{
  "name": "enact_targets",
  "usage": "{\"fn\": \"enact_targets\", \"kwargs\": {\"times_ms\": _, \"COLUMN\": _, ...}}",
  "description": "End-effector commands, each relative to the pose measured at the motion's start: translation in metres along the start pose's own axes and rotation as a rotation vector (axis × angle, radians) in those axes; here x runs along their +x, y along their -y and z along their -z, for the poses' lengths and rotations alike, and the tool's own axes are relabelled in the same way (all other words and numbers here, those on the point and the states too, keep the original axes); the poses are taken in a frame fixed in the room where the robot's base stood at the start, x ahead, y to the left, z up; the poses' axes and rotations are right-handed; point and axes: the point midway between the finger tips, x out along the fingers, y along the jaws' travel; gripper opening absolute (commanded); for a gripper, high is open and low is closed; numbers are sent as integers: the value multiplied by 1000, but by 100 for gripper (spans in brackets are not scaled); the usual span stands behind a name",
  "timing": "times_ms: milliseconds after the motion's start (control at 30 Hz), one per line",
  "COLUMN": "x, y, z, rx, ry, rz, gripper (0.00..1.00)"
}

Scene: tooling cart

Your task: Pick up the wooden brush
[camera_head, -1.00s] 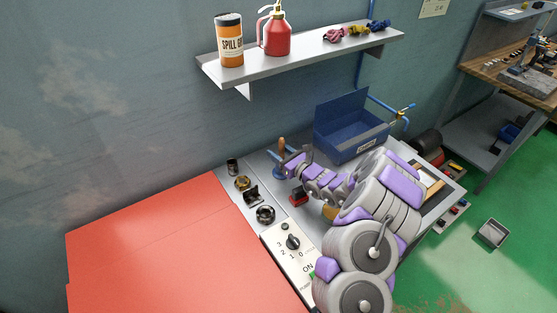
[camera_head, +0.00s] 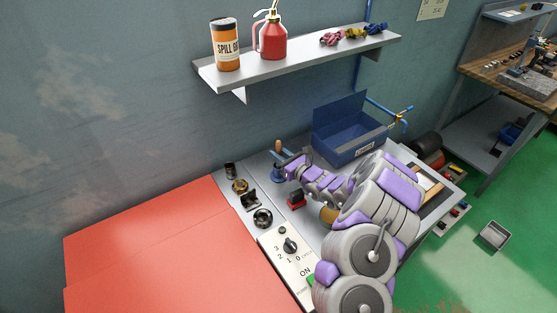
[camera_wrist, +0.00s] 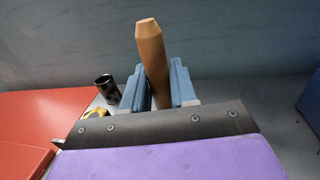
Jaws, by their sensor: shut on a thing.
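The wooden brush (camera_wrist: 152,58) stands nearly upright in the wrist view, with its tan handle end pointing up. My gripper (camera_wrist: 160,90) has its two blue fingers on either side of the handle and is shut on it. The brush's lower end is hidden behind my gripper's dark plate. In the head view, the top of the brush handle (camera_head: 278,146) shows above my gripper (camera_head: 280,168), at the back left of the grey cart top. I cannot tell whether the brush is clear of the surface.
A blue open toolbox (camera_head: 352,150) stands right of my gripper. Small metal parts (camera_head: 240,187) and a dial panel (camera_head: 287,250) lie to the left, beside a red surface (camera_head: 150,245). A wall shelf (camera_head: 300,62) holds a spill canister (camera_head: 225,45) and a red oil can (camera_head: 272,42).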

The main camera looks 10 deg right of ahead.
Motion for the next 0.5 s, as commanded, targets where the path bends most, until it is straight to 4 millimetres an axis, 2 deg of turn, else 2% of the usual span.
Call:
{"fn": "enact_targets", "kwargs": {"times_ms": 133, "x": 0, "y": -1, "z": -3, "rx": -1, "ry": 0, "rz": 0, "gripper": 0}}
{"fn": "enact_targets", "kwargs": {"times_ms": 233, "x": 1, "y": -1, "z": -14, "rx": -2, "ry": 0, "rz": 0, "gripper": 0}}
{"fn": "enact_targets", "kwargs": {"times_ms": 500, "x": 1, "y": -1, "z": -64, "rx": -3, "ry": 3, "rz": 0, "gripper": 0}}
